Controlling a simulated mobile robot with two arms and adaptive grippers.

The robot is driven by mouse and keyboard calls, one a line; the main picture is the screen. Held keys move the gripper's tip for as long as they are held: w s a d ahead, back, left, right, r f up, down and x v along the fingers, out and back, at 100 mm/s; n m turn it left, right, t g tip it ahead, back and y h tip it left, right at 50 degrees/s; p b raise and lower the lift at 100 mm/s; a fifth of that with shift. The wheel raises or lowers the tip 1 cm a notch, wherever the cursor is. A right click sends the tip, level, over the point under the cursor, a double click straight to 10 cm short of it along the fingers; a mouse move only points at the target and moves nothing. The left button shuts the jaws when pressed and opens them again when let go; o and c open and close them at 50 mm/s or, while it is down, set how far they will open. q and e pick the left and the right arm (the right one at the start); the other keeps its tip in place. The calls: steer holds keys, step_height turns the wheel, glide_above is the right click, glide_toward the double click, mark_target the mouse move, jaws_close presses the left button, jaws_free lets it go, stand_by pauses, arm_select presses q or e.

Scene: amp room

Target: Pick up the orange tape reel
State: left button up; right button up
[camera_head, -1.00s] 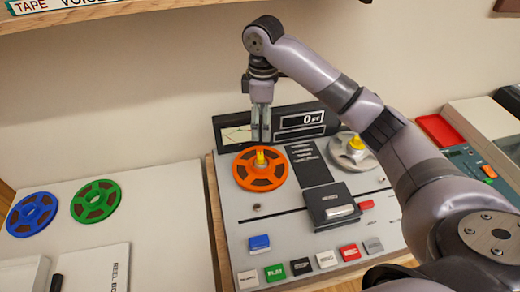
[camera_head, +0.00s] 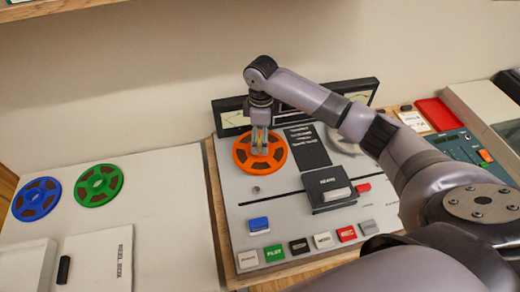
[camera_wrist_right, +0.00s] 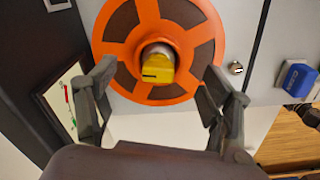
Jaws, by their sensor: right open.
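The orange tape reel (camera_head: 243,158) lies on the left spindle of the tape machine (camera_head: 232,186). A yellow cap (camera_wrist_right: 158,66) sticks up at the reel's centre. My right gripper (camera_head: 260,151) points down over the reel, around its centre. In the right wrist view the gripper (camera_wrist_right: 160,80) is open, with one finger on each side of the yellow cap and the reel (camera_wrist_right: 125,75) between and beyond them. I cannot tell whether the fingers touch the reel. My left gripper is not in view.
A blue reel (camera_head: 36,199) and a green reel (camera_head: 97,185) lie on the white surface at left. A grey reel (camera_head: 343,139) is partly hidden behind my right arm. Coloured buttons (camera_head: 275,253) line the machine's front. A meter panel (camera_head: 232,117) stands behind the orange reel.

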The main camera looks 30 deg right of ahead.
mark_target(259, 165)
step_height(259, 165, down, 4)
steer(key=shift+w+f+p, duration=0.1)
steer(key=shift+f+p, duration=0.1)
steer(key=shift+p, duration=0.2)
steer(key=shift+c, duration=0.3)
steer(key=shift+r, duration=0.1)
steer(key=c, duration=1.5)
